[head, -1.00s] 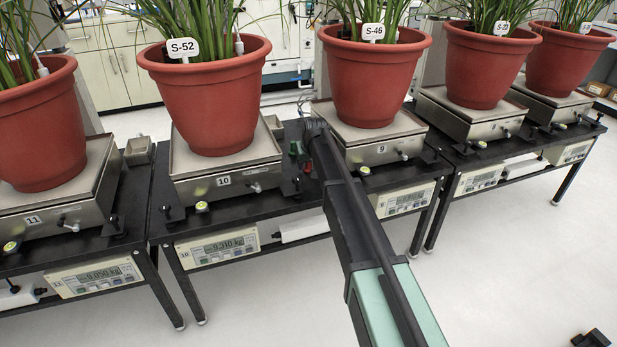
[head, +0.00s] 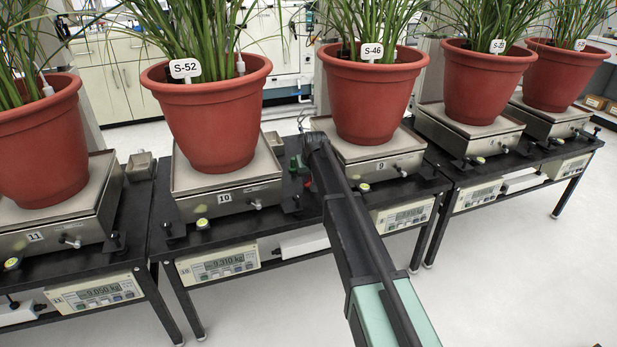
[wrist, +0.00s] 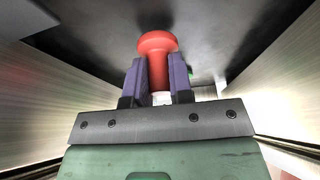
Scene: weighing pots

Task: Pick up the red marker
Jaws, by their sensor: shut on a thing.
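The red marker (wrist: 157,45) has a round, wide head and a narrower body in the wrist view. My gripper (wrist: 158,64) has its two purple fingers on either side of the marker's body and is shut on it. The head stands out beyond the fingertips. In the head view, my arm reaches to the gap between scale 10 and scale 9. A little red (head: 307,182) shows beside the arm's end there, but my fingers are hidden. I cannot tell from these views whether the marker touches the table.
A green item (head: 293,164) stands just left of my arm's end on the black table (head: 268,232). Scale 10 (head: 240,195) is on the left and scale 9 (head: 395,161) on the right, each bearing a red pot. Metal scale walls flank my gripper closely.

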